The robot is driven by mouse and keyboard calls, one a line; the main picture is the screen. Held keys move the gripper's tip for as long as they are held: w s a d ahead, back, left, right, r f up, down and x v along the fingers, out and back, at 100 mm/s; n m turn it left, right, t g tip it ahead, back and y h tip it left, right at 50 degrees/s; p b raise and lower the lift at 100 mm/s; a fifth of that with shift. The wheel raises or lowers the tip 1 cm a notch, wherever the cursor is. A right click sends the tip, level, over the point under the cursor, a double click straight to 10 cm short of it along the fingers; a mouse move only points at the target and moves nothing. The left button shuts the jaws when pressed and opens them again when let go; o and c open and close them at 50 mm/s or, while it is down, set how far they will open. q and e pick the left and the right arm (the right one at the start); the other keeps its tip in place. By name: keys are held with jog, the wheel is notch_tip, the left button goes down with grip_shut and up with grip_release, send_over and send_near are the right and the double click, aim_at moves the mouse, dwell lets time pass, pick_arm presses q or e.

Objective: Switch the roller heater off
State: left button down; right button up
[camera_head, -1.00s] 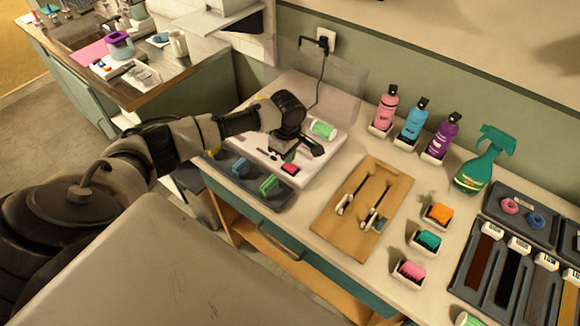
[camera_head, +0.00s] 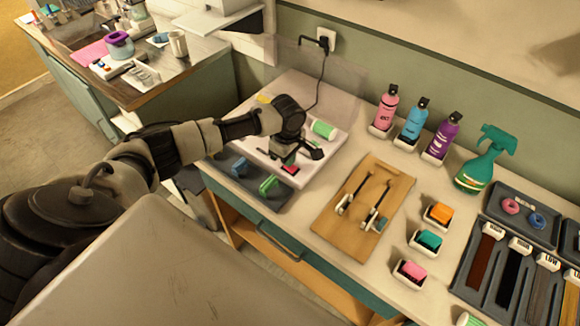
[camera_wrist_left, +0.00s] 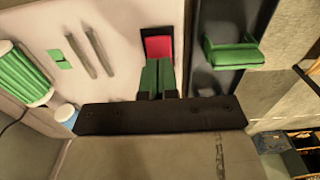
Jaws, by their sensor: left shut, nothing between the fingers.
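The roller heater (camera_head: 262,150) is a white, flat-topped unit on the counter, with a green roller (camera_head: 323,129) lying on it. A red switch (camera_head: 290,170) sits near its front edge. In the left wrist view the switch (camera_wrist_left: 158,48) is a red rocker in a dark frame, darker at its far end. My left gripper (camera_head: 286,161) is over the heater, shut and empty. Its green fingertips (camera_wrist_left: 158,64) are right at the near end of the switch. I cannot tell whether they touch it. My right gripper is not in view.
A dark tray (camera_head: 246,183) with blue and green rollers lies along the heater's front. A clear panel (camera_head: 330,85) and a cord to the wall socket (camera_head: 327,39) stand behind. A wooden board (camera_head: 335,228) with two tools, bottles (camera_head: 411,122) and small colored blocks (camera_head: 428,240) are to the right.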

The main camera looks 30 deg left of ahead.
pick_arm(q)
jog(key=shift+s+f, duration=0.1)
jog(key=shift+f, duration=0.35)
dwell(0.3)
jog(key=shift+r+p, duration=0.9)
jog(key=shift+p, duration=0.25)
notch_tip(320, 180, up, 5)
jog(key=p, duration=0.6)
jog(key=shift+r, duration=0.15)
